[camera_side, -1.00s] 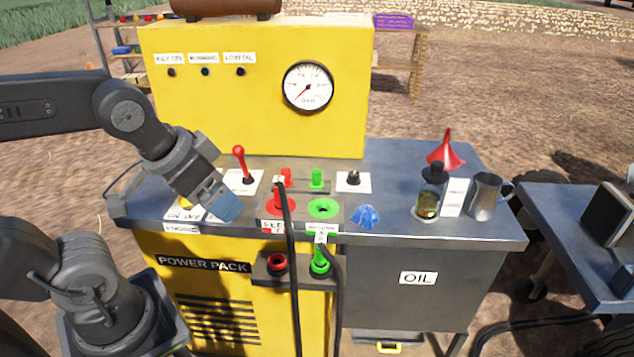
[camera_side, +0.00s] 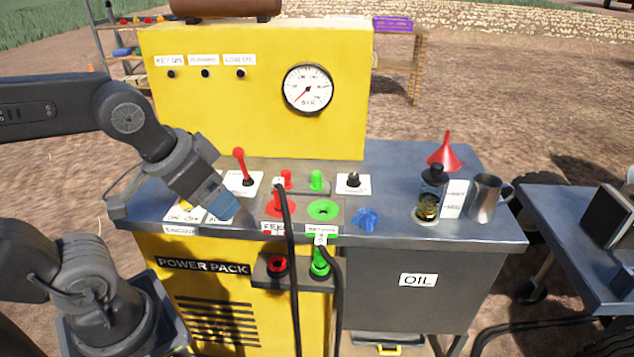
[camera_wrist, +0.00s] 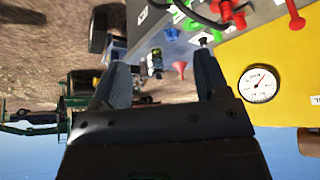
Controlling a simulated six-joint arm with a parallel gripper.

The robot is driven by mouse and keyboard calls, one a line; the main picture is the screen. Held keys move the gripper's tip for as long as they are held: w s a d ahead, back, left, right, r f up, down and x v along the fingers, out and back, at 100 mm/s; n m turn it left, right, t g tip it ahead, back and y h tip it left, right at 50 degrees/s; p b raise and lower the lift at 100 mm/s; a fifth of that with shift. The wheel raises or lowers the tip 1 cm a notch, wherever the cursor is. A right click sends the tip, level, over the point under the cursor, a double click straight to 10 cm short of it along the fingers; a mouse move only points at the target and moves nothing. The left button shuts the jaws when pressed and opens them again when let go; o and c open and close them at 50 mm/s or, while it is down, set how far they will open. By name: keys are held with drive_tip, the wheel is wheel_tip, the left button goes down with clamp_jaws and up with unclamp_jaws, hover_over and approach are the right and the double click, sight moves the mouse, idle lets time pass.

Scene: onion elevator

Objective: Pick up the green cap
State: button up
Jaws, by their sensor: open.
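The green cap (camera_side: 316,180) stands upright on the small bar behind the green ring port (camera_side: 323,210), beside a red cap (camera_side: 286,178). My gripper (camera_side: 226,212) is over the left part of the bench top, left of the red port and well apart from the green cap. In the wrist view my gripper (camera_wrist: 163,85) has its two fingers spread with nothing between them. Green parts show at the top of that view, but I cannot tell which is the cap.
A red lever (camera_side: 240,163) stands between my gripper and the yellow panel (camera_side: 250,110). A black hose (camera_side: 290,250) rises from the red port.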

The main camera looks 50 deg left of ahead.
drive_tip(key=shift+c, duration=0.7)
drive_tip(key=w+a+r+n+g, duration=0.15)
drive_tip(key=w+r+n, duration=0.3)
drive_tip(key=w, duration=0.45)
drive_tip(key=n+g, duration=0.4)
drive_tip(key=n, duration=1.4)
hover_over(317, 172)
wheel_tip(317, 172, down, 13)
drive_tip(key=f, duration=0.8)
drive_tip(key=shift+w+d+f, duration=0.1)
drive_tip(key=shift+d+f, duration=0.15)
drive_tip(key=shift+d, duration=0.05)
drive_tip(key=shift+s+a+f, duration=0.1)
drive_tip(key=shift+a+f, duration=0.05)
drive_tip(key=shift+f, duration=1.2)
drive_tip(key=shift+s+a+f, duration=0.1)
drive_tip(key=shift+f, duration=1.25)
